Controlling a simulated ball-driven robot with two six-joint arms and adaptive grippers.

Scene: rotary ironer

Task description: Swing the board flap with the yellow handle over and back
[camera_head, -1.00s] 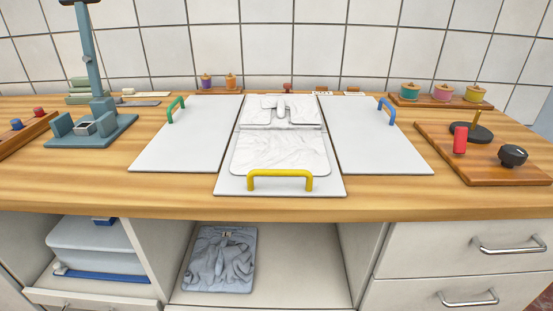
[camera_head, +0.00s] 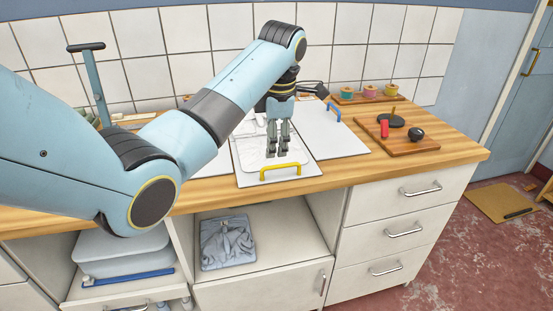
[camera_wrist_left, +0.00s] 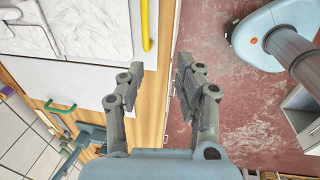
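The middle board flap (camera_head: 250,181) lies flat on the worktop with a white folded cloth (camera_head: 250,153) on it. Its yellow handle (camera_head: 280,171) stands at the front edge. My left gripper (camera_head: 277,154) points down just behind and above the handle in the head view, covering part of the cloth. In the left wrist view the left gripper (camera_wrist_left: 160,72) has its fingers apart with nothing between them. The yellow handle (camera_wrist_left: 147,25) lies beyond and left of the fingertips there, apart from them. My right gripper does not show.
The right white flap with the blue handle (camera_head: 333,111) lies flat beside it. A wooden board (camera_head: 405,145) with a red and a black object stands further right. A green handle (camera_wrist_left: 60,105) shows in the wrist view. Below are an open shelf and drawers (camera_head: 400,230).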

